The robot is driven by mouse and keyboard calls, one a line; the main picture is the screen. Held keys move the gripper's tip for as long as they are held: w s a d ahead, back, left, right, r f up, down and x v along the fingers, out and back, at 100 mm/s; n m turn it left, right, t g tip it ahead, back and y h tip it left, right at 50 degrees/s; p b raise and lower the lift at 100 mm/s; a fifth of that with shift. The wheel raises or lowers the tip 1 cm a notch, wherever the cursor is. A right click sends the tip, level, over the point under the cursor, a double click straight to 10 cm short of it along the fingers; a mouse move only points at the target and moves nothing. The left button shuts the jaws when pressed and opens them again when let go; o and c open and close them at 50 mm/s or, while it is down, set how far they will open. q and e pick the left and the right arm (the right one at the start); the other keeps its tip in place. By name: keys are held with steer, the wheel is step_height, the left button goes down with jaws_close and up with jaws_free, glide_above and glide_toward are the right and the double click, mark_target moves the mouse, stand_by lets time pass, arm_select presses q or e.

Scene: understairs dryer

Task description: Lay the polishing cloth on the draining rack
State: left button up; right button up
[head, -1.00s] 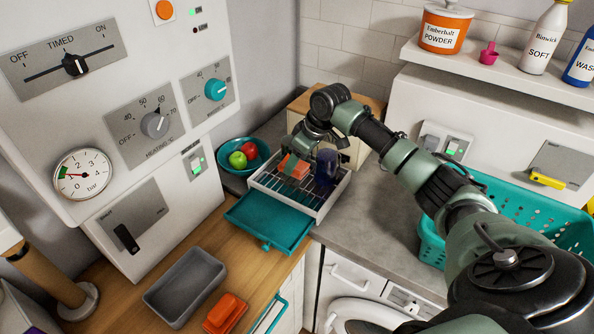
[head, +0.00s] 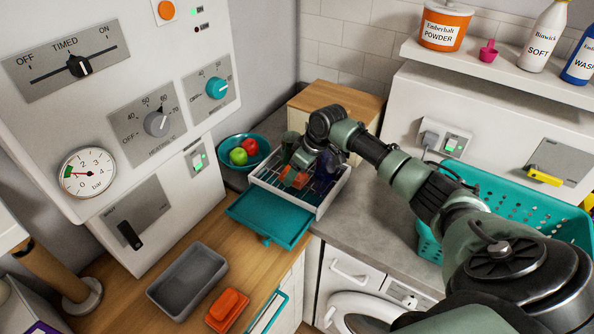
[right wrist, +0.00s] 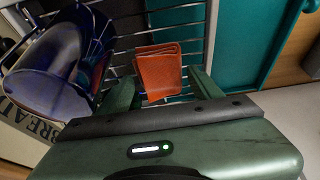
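The orange folded polishing cloth (head: 293,177) is at the draining rack (head: 325,205), partly hidden by my right gripper in the head view. In the right wrist view the cloth (right wrist: 158,70) lies over the rack's wires, between and just beyond the fingertips. My right gripper (right wrist: 165,80) has its fingers apart, with a gap showing beside the cloth on the right; whether the left finger touches it I cannot tell. In the head view this gripper (head: 300,163) is low over the rack. My left gripper is not in view.
A dark blue vessel (right wrist: 55,75) stands in the rack close to my right gripper. A teal tray (head: 268,217) sits at the rack's front. A teal bowl of fruit (head: 232,166), a grey tub (head: 187,280) and an orange block (head: 227,310) are nearby. A teal basket (head: 520,215) stands right.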

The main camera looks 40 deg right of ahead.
steer(key=shift+r, duration=0.1)
steer(key=b+v, duration=0.2)
steer(key=v, duration=1)
steer(key=shift+r, duration=0.1)
stand_by(1.0)
